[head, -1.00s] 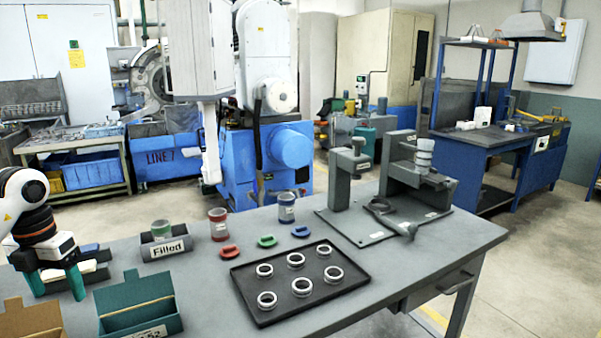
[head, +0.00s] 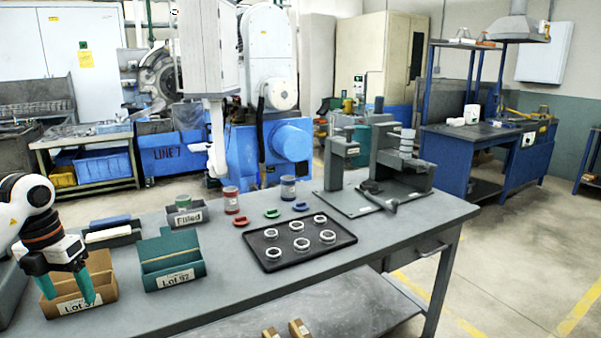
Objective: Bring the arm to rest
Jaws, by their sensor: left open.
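My left gripper (head: 69,288) comes in from the left in the head view. Its two teal fingers are apart and point down over the brown "Lot 37" box (head: 102,272) at the table's left end. I see nothing held between the fingers. They overlap the box in the picture, and I cannot tell whether they touch it. My right gripper is not in view.
The grey table (head: 225,290) carries a teal "Lot 92" box (head: 170,262), a "Filled" holder (head: 184,217), a black tray (head: 262,257) with several white rings, red and blue jars, coloured clips and a grey fixture (head: 375,180). The table's front middle is clear.

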